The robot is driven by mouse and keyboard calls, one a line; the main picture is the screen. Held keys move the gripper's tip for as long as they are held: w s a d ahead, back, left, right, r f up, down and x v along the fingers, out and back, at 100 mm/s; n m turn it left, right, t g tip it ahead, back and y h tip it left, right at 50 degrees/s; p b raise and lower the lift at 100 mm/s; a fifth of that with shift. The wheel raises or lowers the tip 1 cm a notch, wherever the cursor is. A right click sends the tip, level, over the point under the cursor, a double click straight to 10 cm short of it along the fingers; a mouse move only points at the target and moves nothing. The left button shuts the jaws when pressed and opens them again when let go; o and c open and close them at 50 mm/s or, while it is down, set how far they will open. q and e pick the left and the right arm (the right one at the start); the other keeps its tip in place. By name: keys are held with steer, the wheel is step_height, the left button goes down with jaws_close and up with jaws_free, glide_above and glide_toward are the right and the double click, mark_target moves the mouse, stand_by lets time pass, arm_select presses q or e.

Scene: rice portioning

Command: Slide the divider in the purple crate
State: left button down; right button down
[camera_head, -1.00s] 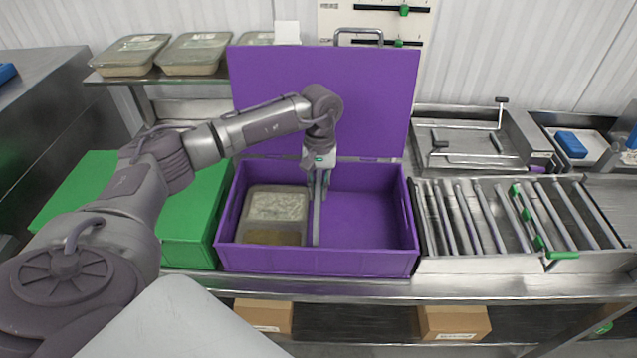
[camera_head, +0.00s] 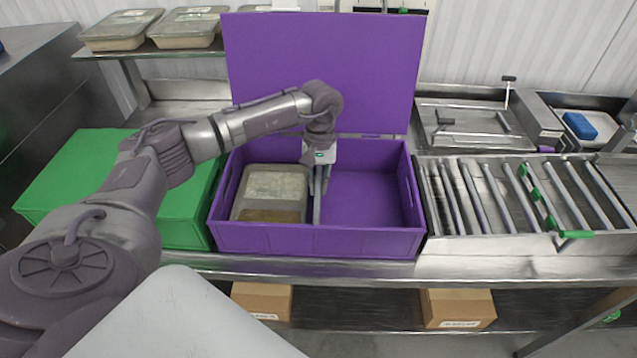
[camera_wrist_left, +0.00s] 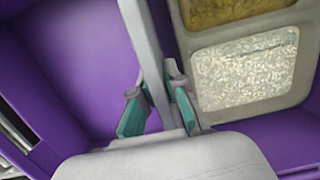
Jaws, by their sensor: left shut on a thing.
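The purple crate (camera_head: 320,241) stands open on the steel counter, its lid raised at the back. A grey divider (camera_head: 317,207) runs front to back inside it, a little left of the middle. My left gripper (camera_head: 318,178) reaches down into the crate and is shut on the divider. In the left wrist view, the gripper's (camera_wrist_left: 158,108) green-lined fingers sit on either side of the divider (camera_wrist_left: 146,50). A lidded container (camera_head: 272,190) lies in the left compartment, close beside the divider. The right compartment is empty. My right gripper is not in view.
A closed green crate (camera_head: 75,175) stands left of the purple one. A steel roller rack (camera_head: 480,200) with green parts stands right of it. Lidded trays (camera_head: 120,28) sit on a shelf behind. Cardboard boxes (camera_head: 457,308) lie below the counter.

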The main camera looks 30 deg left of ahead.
arm_select(q)
steer(key=shift+b, duration=0.35)
stand_by(0.6)
steer(key=shift+f+b, duration=0.55)
steer(key=shift+b, duration=0.75)
stand_by(1.0)
steer(key=c, duration=0.7)
jaws_free()
steer(key=shift+o, duration=0.2)
steer(key=shift+r+p, duration=2)
steer(key=shift+r, duration=2)
